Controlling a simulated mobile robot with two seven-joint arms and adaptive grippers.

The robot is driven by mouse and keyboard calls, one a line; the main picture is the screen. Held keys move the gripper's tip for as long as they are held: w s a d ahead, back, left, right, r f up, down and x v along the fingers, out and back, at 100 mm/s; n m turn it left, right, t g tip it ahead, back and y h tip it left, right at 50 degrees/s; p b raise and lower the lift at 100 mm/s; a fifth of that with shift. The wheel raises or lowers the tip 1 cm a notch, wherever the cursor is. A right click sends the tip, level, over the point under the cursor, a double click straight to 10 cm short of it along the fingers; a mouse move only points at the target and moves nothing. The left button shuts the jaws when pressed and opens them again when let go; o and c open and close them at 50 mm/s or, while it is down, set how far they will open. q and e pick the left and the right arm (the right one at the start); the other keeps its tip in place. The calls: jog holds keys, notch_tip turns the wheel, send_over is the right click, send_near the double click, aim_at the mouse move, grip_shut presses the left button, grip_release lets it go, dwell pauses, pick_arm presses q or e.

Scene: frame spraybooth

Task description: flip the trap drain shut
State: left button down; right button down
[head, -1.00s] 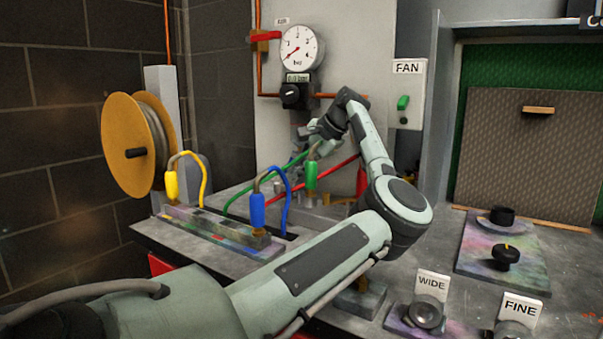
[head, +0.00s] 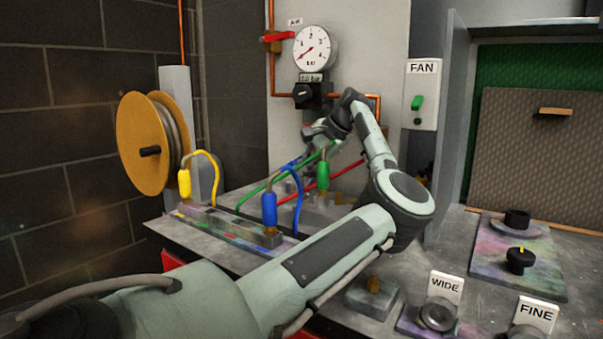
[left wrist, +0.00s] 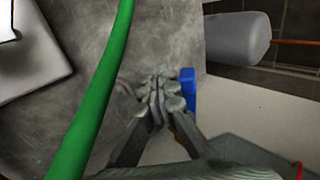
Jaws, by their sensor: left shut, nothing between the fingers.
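In the left wrist view my left gripper (left wrist: 160,92) is shut with nothing between its fingers. A small blue piece (left wrist: 188,88) stands just right of the fingertips, partly hidden by a finger; it may be the drain lever, and I cannot tell whether it touches. A grey rounded cylinder (left wrist: 237,38), possibly the trap bowl, lies above right of it with an orange pipe (left wrist: 292,43). In the head view my left gripper (head: 308,147) is at the back panel below the gauge, small and partly hidden by its own wrist. The drain is not clear there. My right gripper is out of view.
A green hose (left wrist: 95,85) crosses close to the gripper in the wrist view. In the head view blue (head: 269,208), green (head: 323,175) and yellow (head: 184,184) plugs with looped hoses stand near my arm. A gauge (head: 314,48) and fan switch box (head: 421,95) are on the panels.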

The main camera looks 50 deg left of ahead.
pick_arm(q)
jog(key=shift+a, duration=0.2)
jog(key=shift+s+a+y+b, duration=0.1)
jog(key=shift+a+y+b, duration=0.1)
jog(key=shift+y+b, duration=0.3)
jog(key=shift+s+a+r, duration=0.1)
jog(key=shift+a+r, duration=0.15)
jog(key=shift+r, duration=0.1)
jog(key=shift+s+a, duration=0.1)
jog(key=shift+a, duration=0.05)
jog(key=shift+r, duration=0.1)
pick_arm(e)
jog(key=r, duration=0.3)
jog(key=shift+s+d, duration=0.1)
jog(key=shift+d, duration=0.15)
pick_arm(q)
jog(key=shift+a, duration=0.1)
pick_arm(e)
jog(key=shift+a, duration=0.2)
